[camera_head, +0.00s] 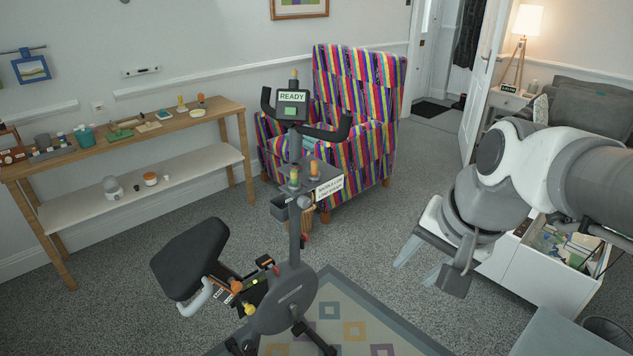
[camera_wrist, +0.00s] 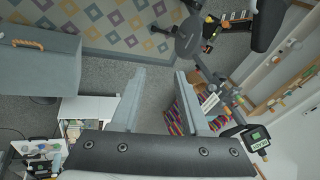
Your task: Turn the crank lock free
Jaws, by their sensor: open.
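The exercise bike (camera_head: 291,300) stands on the patterned rug, its console (camera_head: 292,105) reading "READY". A crank with an orange knob (camera_head: 237,287) and small yellow and white labels sits low, between the saddle and the flywheel housing. I cannot tell for sure which part is the crank lock. The bike also shows in the wrist view (camera_wrist: 187,42), with the crank area near the top. My gripper (camera_head: 418,262) is open and empty, pointing down and left, well to the right of the bike. In the wrist view, its two fingers (camera_wrist: 161,80) are apart with floor between them.
A striped armchair (camera_head: 352,90) stands behind the bike. A wooden shelf table (camera_head: 215,111) with small craft items lines the left wall. A white drawer unit (camera_head: 535,275) with clutter stands below my arm. Carpet between gripper and bike is clear.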

